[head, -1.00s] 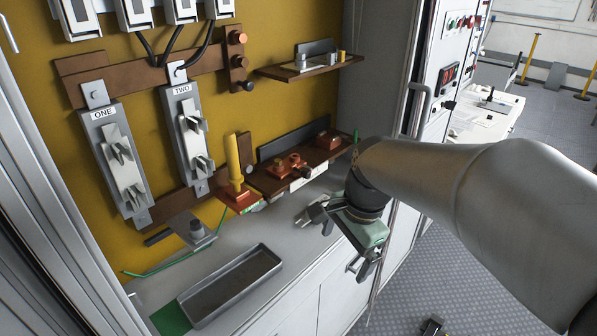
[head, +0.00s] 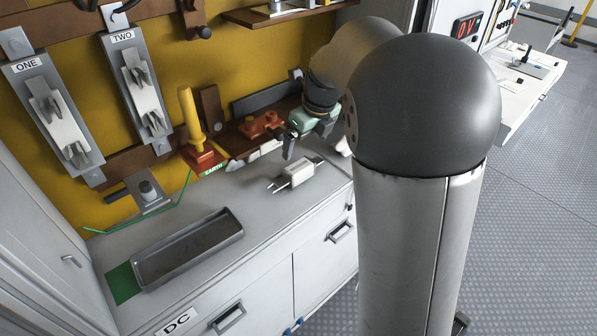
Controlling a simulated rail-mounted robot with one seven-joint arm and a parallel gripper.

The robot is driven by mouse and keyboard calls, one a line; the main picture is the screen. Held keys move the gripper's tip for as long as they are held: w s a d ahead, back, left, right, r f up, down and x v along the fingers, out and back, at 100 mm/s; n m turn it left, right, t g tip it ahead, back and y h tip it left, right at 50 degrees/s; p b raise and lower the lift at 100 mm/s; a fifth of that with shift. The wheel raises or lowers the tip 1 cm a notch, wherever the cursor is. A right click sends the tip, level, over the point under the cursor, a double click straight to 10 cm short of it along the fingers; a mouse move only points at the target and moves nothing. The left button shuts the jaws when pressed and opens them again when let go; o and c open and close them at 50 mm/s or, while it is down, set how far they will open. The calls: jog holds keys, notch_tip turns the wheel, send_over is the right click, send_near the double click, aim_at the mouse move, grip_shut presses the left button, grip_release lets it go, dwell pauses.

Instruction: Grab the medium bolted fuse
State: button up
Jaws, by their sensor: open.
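A white block-shaped fuse with metal end tags (head: 298,175) lies on the grey counter (head: 262,208), right of the tray. I cannot tell from its size whether it is the medium bolted fuse. My gripper (head: 289,146) is above and behind this fuse, close to the front of the lower brown shelf. It is apart from the fuse, open, and nothing shows between its fingers. My arm hides the right end of that shelf and part of the counter there. Another pale object (head: 343,146) shows partly beside my arm.
A grey open tray (head: 187,248) stands on the counter with a green patch at its left. A yellow-handled piece on a red base (head: 203,158) stands left of my gripper. Fuse holders ONE (head: 58,118) and TWO (head: 138,85) are on the yellow wall. Counter between tray and fuse is clear.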

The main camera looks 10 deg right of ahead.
aim_at(299, 166)
jog(key=x, duration=0.9)
jog(key=shift+w+d+f, duration=0.1)
jog(key=shift+w+f, duration=0.05)
jog(key=shift+f, duration=0.2)
jog(key=c, duration=1.3)
